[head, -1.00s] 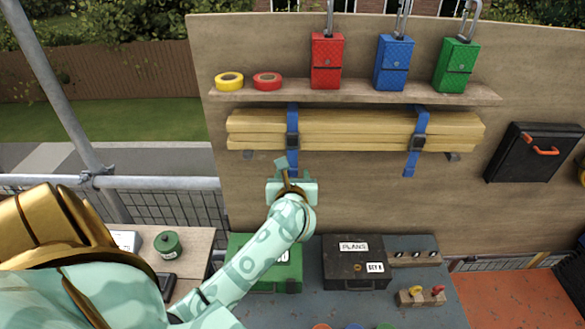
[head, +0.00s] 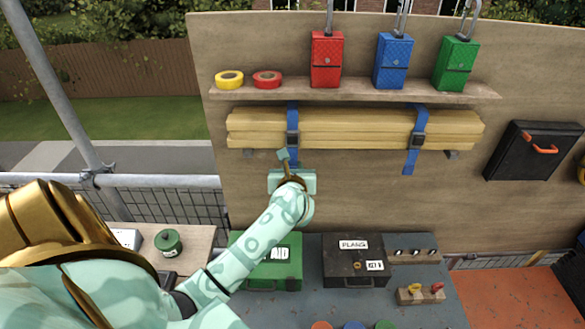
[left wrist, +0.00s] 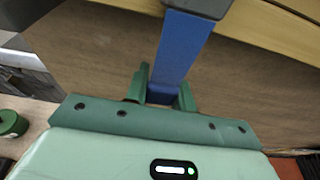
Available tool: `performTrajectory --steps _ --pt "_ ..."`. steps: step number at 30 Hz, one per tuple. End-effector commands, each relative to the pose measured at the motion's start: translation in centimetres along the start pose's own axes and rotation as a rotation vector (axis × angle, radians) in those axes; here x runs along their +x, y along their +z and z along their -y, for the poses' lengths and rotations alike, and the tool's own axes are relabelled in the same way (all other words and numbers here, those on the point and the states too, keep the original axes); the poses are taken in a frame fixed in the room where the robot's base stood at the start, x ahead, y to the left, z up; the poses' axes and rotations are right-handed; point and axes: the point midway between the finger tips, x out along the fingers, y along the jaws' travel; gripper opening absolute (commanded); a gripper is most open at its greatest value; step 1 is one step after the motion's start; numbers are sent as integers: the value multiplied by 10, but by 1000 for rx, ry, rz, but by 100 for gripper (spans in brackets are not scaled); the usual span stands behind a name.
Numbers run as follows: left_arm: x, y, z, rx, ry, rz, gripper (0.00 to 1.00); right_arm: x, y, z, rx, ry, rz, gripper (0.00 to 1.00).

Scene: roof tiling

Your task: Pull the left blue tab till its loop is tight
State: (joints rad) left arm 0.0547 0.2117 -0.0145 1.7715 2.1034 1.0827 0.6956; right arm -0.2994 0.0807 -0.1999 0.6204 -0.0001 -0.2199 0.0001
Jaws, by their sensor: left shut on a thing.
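The left blue strap (head: 292,118) runs around the stack of timber beams (head: 350,128) and passes through a dark buckle (head: 292,139). Its blue tab (head: 295,158) hangs below the buckle. In the left wrist view the tab (left wrist: 182,50) runs down from the buckle (left wrist: 200,6) to between my fingers. My left gripper (left wrist: 160,94) is shut on the tab below the buckle; in the head view the gripper (head: 287,160) partly hides the tab's lower end. I cannot tell how tight the loop is. My right gripper is not in view.
A second blue strap (head: 414,158) hangs at the right of the beams. A shelf (head: 350,94) above holds tape rolls and red, blue and green padlocked boxes. Below are a green aid box (head: 270,262) and a black box (head: 355,262). The board between is clear.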

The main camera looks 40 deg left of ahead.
Motion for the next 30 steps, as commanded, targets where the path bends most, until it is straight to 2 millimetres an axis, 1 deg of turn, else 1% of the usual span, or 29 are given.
performTrajectory --steps 30 --pt "14 -47 0 1 0 -2 4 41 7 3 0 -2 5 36"
